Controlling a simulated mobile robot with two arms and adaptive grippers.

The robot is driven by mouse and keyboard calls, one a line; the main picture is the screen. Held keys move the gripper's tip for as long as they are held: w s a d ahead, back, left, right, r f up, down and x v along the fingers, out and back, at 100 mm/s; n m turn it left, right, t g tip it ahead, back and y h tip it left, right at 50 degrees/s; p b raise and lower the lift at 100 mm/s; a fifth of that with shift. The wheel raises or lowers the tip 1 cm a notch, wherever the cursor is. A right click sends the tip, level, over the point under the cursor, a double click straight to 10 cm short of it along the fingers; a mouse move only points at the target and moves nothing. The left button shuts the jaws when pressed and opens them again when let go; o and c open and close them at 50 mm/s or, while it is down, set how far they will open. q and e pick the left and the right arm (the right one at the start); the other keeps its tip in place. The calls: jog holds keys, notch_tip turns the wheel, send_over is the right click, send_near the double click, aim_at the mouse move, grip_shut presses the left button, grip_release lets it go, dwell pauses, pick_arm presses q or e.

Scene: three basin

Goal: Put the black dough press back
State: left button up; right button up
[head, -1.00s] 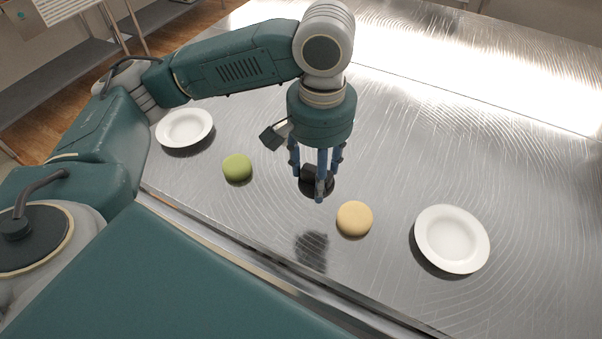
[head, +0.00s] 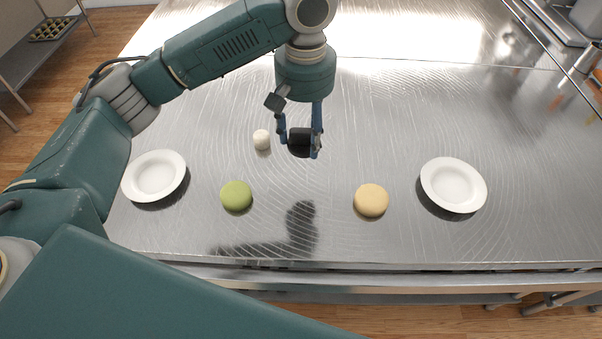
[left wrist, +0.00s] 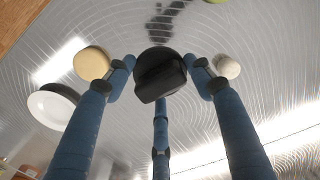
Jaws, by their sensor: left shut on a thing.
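The black dough press (head: 301,147) is a round black disc with a stubby handle. My left gripper (head: 301,130) is shut on its handle, with the blue fingers around it. In the left wrist view the dough press (left wrist: 158,75) sits between the fingertips, and its disc partly hides behind the handle. I cannot tell for sure how high it is above the metal table (head: 330,235). A flat green dough round (head: 236,196) lies to its lower left and a flat yellow dough round (head: 371,200) to its lower right. My right gripper is not in view.
A small white dough ball (head: 261,139) stands just left of the press. A white plate (head: 154,176) lies at the left and another white plate (head: 454,185) at the right. The table between the dough rounds and its front edge is clear.

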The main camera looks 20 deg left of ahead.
pick_arm(q)
jog(key=p, duration=0.1)
send_over(302, 183)
notch_tip(302, 183, down, 9)
jog(key=shift+f, duration=0.3)
notch_tip(302, 183, down, 4)
jog(key=shift+f+p, duration=0.1)
jog(key=shift+p, duration=0.4)
jog(key=o, duration=1.2)
jog(key=shift+f, duration=0.15)
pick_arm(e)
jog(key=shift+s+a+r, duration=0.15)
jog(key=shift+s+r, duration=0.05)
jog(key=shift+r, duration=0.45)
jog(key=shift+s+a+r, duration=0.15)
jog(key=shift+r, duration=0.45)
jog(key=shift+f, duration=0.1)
pick_arm(q)
notch_tip(302, 183, up, 12)
jog(key=b, duration=0.2)
jog(key=shift+r+b, duration=0.2)
jog(key=shift+b, duration=0.1)
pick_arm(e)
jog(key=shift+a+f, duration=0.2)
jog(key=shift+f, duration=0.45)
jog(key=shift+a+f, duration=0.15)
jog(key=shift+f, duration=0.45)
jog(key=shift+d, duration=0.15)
